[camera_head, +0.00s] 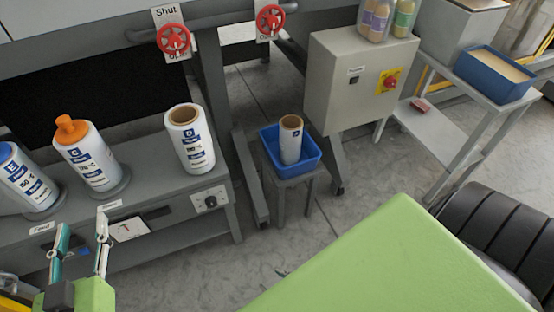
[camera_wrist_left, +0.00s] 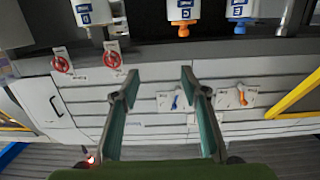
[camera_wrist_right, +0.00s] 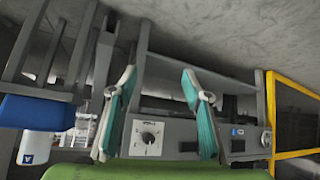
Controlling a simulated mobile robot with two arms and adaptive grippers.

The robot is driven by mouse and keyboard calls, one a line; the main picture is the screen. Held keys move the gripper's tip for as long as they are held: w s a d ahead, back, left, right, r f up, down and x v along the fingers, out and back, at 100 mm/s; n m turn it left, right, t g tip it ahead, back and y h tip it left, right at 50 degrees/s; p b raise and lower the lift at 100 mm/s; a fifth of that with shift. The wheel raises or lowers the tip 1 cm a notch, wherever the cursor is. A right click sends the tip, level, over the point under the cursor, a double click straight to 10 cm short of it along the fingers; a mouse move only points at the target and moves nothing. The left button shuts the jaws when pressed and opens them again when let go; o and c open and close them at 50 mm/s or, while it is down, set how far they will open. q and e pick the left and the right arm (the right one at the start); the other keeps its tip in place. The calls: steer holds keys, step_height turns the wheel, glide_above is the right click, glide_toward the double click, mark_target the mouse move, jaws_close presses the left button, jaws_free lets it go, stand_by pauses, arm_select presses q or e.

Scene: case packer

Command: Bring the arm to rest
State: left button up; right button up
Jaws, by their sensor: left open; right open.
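My left gripper (camera_head: 80,240) is in the lower left of the head view, in front of the grey bench. Its two fingers stand apart with nothing between them. In the left wrist view the fingers (camera_wrist_left: 157,85) are also spread and empty, toward a grey panel seen upside down. My right gripper (camera_wrist_right: 160,82) shows in the right wrist view with spread, empty fingers. A dial panel (camera_wrist_right: 170,132) shows behind them. I cannot tell how far either gripper is from the surfaces behind it.
The bench holds a blue-capped bottle (camera_head: 25,182), an orange-capped bottle (camera_head: 88,160) and an uncapped bottle (camera_head: 190,142). A blue bin (camera_head: 309,163) with a container (camera_head: 290,140) stands on a small stool. Red valves (camera_head: 174,39) and a control box (camera_head: 355,85) are behind. Floor (camera_head: 300,215) is open.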

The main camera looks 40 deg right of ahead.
arm_select(q)
steer(key=shift+r, duration=0.1)
arm_select(e)
steer(key=shift+s, duration=0.15)
stand_by(0.3)
